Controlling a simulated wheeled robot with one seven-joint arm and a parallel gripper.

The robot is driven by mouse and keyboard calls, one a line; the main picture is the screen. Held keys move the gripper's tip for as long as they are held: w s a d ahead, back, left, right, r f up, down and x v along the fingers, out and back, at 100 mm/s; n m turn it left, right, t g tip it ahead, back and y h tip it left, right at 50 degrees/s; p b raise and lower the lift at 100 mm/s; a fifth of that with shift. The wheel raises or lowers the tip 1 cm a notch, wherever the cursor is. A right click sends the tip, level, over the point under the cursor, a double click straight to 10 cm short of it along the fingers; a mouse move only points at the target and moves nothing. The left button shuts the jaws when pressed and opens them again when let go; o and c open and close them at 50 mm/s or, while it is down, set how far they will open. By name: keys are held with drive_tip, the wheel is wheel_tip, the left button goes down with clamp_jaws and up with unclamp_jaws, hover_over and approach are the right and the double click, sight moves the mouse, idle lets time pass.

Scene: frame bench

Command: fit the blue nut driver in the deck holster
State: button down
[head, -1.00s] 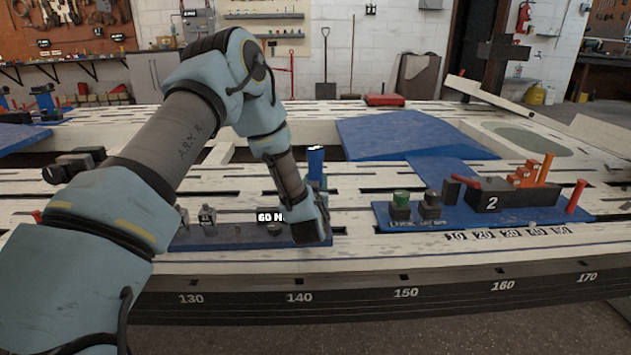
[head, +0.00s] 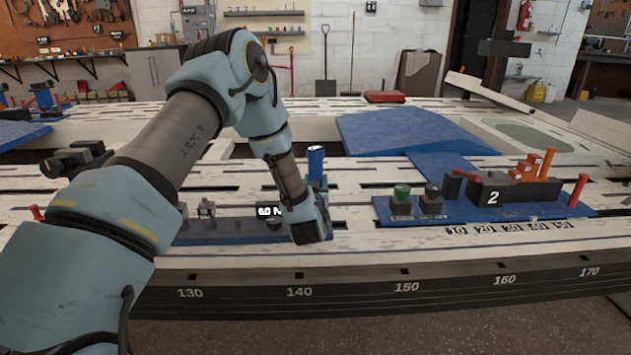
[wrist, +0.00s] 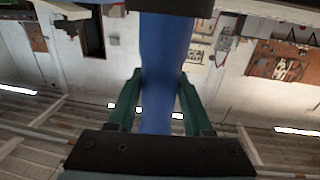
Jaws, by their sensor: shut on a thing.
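The blue nut driver (head: 316,163) stands about upright behind my wrist in the head view, its blue top showing above the deck. My gripper (wrist: 157,100) is shut on it: in the wrist view the blue shaft or handle (wrist: 160,50) runs between the two green fingers. In the head view my wrist hides the fingers and the driver's lower end. I cannot make out for certain which fixture is the deck holster. A dark block marked 2 (head: 492,197) sits on the blue board at right, with orange and red pieces on it.
A small display (head: 268,211) sits left of my wrist.

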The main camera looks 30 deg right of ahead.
drive_tip(key=shift+f+b, duration=0.8)
drive_tip(key=shift+f, duration=0.25)
drive_tip(key=c, duration=0.6)
unclamp_jaws()
drive_tip(key=o, duration=0.4)
drive_tip(key=shift+f, duration=0.15)
drive_tip(key=p+v, duration=0.1)
drive_tip(key=v, duration=0.9)
drive_tip(key=shift+s+a, duration=0.2)
drive_tip(key=shift+s, duration=0.15)
